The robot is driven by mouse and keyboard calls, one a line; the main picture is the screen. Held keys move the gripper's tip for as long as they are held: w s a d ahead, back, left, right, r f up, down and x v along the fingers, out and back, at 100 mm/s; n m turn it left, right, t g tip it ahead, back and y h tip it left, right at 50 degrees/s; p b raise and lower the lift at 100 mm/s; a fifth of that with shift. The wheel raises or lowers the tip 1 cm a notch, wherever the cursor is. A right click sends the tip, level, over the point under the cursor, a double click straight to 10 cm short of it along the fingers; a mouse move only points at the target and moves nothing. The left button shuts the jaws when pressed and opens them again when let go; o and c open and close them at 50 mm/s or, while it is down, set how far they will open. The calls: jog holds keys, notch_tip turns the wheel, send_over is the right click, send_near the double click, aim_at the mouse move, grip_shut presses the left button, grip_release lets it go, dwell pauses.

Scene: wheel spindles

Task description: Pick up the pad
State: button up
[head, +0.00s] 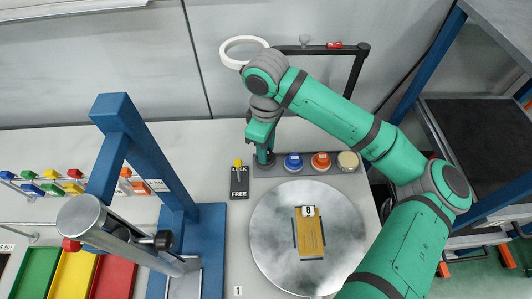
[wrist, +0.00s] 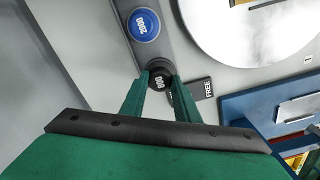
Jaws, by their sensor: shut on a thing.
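A round black pad (wrist: 160,80) with a white number, perhaps 800, sits between the fingertips of my gripper (wrist: 161,84) in the wrist view. My gripper is shut on it. In the head view my gripper (head: 264,157) points down at the left end of a grey rack (head: 307,171), and the arm mostly hides the black pad. A blue pad marked 2000 (head: 294,161) is just right of it, and it also shows in the wrist view (wrist: 144,25). Farther right are an orange pad (head: 320,161) and a cream pad (head: 347,161).
A large round metal plate (head: 273,258) lies in front of the rack with a labelled ochre block (head: 309,236) on it. A black FREE tag (head: 239,183) is left of my gripper. A blue stand (head: 150,150) with a metal cylinder rises at left. A white ring lamp (head: 229,47) is behind.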

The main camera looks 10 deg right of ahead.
jog(key=s+a+r, duration=0.7)
jog(key=s+r, duration=0.2)
jog(key=s, duration=0.2)
jog(key=shift+s+a+r, duration=0.15)
jog(key=shift+s+a, duration=0.05)
jog(key=shift+o, duration=0.5)
